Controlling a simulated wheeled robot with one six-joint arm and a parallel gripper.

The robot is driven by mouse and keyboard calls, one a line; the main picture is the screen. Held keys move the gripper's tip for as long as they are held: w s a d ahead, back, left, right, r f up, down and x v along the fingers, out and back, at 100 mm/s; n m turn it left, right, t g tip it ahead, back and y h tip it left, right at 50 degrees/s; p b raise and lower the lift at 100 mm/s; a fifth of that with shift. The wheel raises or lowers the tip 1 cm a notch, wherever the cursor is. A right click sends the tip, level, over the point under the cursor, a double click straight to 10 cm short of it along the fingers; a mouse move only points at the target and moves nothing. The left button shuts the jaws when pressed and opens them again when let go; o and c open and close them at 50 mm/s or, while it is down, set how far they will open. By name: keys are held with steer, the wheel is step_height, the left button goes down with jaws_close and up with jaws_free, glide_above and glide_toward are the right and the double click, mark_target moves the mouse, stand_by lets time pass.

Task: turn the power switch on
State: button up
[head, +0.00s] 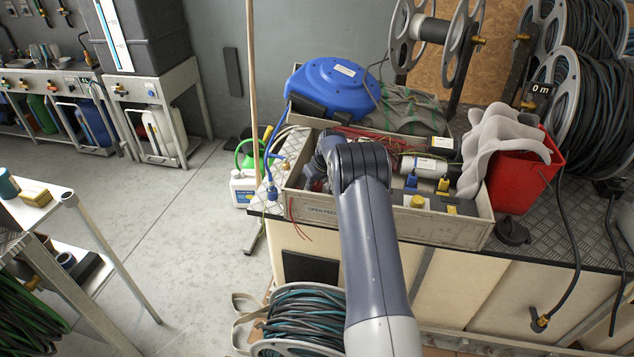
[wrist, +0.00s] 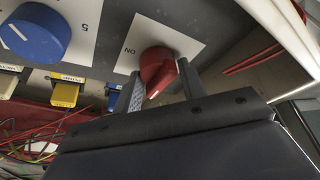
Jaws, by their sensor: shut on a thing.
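The power switch, a red rotary knob (wrist: 156,66), sits on a white plate (wrist: 178,38) marked "ON" on a grey panel in the wrist view. The word reads upside down there. A white line marks the knob's narrow tip, which points down in the picture, away from the word. My gripper (wrist: 160,86) has one finger on each side of the knob and is shut on it. In the head view my arm reaches into the grey crate (head: 455,229) on the bench, and hides the knob and the fingertips.
A blue knob (wrist: 33,32) sits left of the red one, with yellow (wrist: 65,93) and blue connectors below. Loose wires lie nearby. Around the crate stand a blue reel (head: 333,84), a red bucket (head: 520,178) and hose reels (head: 590,100). The floor at left is partly clear.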

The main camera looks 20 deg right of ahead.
steer(key=shift+m, duration=0.4)
stand_by(0.3)
steer(key=m+h+b, duration=0.2)
steer(key=m, duration=0.2)
steer(key=shift+w+a+b, duration=0.1)
steer(key=shift+b, duration=0.2)
steer(key=m, duration=0.2)
steer(key=m+h+b, duration=0.1)
steer(key=m, duration=0.2)
steer(key=shift+g+h, duration=0.3)
steer(key=shift+g, duration=0.1)
steer(key=m+g+h, duration=0.1)
steer(key=m, duration=0.2)
steer(key=shift+w+r+m+b, duration=0.1)
steer(key=shift+m+b, duration=0.2)
steer(key=shift+b, duration=0.1)
steer(key=shift+a+m+g+h+p, duration=0.15)
steer(key=shift+m+g+p, duration=0.25)
steer(key=shift+m, duration=0.75)
steer(key=shift+d+m+g+h+p, duration=0.1)
steer(key=shift+m+g+h+p, duration=0.3)
steer(key=shift+m, duration=0.75)
steer(key=o, duration=0.9)
steer(key=shift+y, duration=0.25)
steer(key=shift+o, duration=0.2)
steer(key=shift+a, duration=0.1)
